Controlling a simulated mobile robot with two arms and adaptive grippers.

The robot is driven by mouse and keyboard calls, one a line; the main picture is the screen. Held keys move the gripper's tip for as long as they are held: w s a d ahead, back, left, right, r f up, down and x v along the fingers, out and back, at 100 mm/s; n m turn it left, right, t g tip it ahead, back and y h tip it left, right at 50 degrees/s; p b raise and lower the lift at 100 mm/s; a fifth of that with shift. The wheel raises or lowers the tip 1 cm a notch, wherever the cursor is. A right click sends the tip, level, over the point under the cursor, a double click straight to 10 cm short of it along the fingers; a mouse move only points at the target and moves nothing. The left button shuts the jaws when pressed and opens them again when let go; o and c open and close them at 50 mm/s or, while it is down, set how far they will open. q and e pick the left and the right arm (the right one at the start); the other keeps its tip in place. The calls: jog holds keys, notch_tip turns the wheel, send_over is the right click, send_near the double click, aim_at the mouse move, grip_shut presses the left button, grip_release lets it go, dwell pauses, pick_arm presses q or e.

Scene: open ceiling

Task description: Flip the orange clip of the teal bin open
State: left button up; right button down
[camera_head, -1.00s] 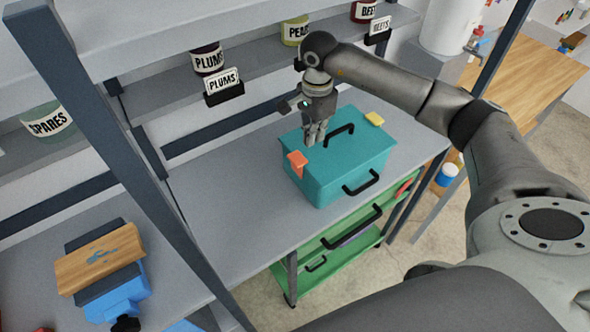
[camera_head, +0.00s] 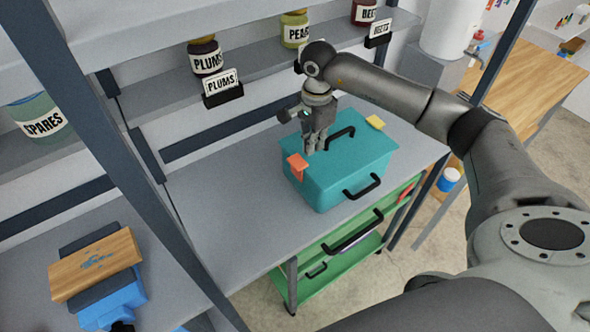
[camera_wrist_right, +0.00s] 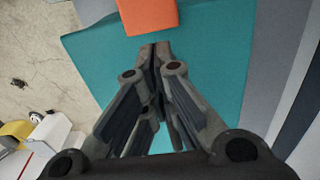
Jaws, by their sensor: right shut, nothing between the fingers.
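The teal bin (camera_head: 338,185) stands on the grey shelf, with a black handle on its lid and another on its front. Its orange clip (camera_head: 297,166) sits at the left end of the lid's edge, and a yellow clip (camera_head: 375,122) sits at the right end. My right gripper (camera_head: 309,152) points down above the lid, just beside the orange clip. In the right wrist view its fingertips (camera_wrist_right: 154,47) are together and empty, close to the orange clip (camera_wrist_right: 148,14) over the teal lid (camera_wrist_right: 205,75). Whether they touch the lid is unclear. My left gripper is not visible.
The grey shelf (camera_head: 215,225) is clear left of the bin. A dark upright post (camera_head: 120,150) stands further left, near a wooden block on a blue stand (camera_head: 95,265). Jars, including plums (camera_head: 206,57), line the shelf behind. A green drawer unit (camera_head: 345,250) is below.

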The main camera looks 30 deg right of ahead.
aim_at(298, 161)
jog(key=shift+f+b, duration=1.1)
jog(key=shift+f, duration=0.15)
dwell(0.6)
jog(key=shift+r, duration=0.15)
dwell(0.4)
jog(key=shift+s+a, duration=0.2)
jog(key=shift+a, duration=2.05)
jog(key=shift+d+r+p, duration=0.2)
jog(key=shift+r+p, duration=0.3)
jog(key=shift+r, duration=0.65)
jog(key=shift+d+r+p, duration=0.2)
jog(key=shift+r+p, duration=0.25)
jog(key=shift+r, duration=0.75)
jog(key=shift+d+r+p, duration=0.2)
jog(key=shift+r+p, duration=0.3)
jog(key=shift+r, duration=0.65)
